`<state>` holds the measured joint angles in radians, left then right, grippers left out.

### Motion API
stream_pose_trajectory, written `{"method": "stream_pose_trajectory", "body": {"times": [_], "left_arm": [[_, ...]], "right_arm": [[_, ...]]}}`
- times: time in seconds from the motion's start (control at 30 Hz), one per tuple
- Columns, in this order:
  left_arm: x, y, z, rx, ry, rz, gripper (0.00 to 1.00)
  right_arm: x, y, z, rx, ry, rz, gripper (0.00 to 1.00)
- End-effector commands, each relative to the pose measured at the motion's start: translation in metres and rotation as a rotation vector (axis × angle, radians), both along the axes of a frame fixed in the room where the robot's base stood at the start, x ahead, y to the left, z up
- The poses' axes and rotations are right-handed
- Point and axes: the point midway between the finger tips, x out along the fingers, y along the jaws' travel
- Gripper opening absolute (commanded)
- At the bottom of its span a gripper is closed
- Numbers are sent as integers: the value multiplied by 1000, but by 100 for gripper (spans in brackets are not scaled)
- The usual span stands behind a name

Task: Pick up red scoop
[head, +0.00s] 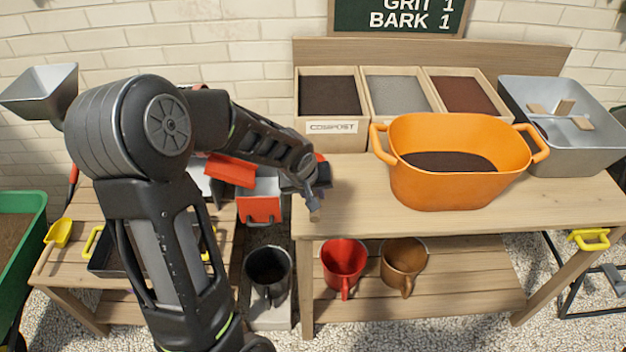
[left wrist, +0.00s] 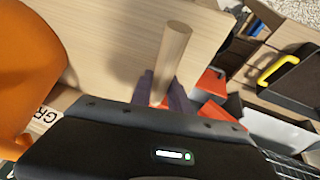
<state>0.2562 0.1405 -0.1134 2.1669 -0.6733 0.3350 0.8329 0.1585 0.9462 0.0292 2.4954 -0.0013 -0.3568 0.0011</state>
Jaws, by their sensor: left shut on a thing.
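My left gripper (head: 314,200) is at the left front edge of the potting table. In the left wrist view its fingers (left wrist: 167,92) are shut on a round, pale wooden handle (left wrist: 174,50), which I take to be that of the red scoop. The handle's end also shows below the fingers in the head view. A small red part (head: 320,157) shows just behind the gripper; most of the scoop is hidden by the gripper and arm. My right gripper is not in view.
An orange tub (head: 450,187) with dark soil stands on the table (head: 350,205) right of the gripper. Bins of compost and gravel stand behind. A red-and-grey container (head: 260,208) is left of the table. Red (head: 342,258) and brown (head: 403,262) jugs stand on the lower shelf.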

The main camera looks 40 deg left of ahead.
Motion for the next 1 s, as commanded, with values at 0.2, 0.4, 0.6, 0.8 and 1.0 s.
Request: {"method": "stream_pose_trajectory", "body": {"times": [0.2, 0.4, 0.6, 0.8, 1.0], "left_arm": [[0, 0, 0, 0, 0, 0, 0], [0, 0, 0, 0, 0, 0, 0], [0, 0, 0, 0, 0, 0, 0], [0, 0, 0, 0, 0, 0, 0], [0, 0, 0, 0, 0, 0, 0]], "right_arm": [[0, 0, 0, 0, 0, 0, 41], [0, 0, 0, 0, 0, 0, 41], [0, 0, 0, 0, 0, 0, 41], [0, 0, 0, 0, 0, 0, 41], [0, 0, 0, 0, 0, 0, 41]]}}
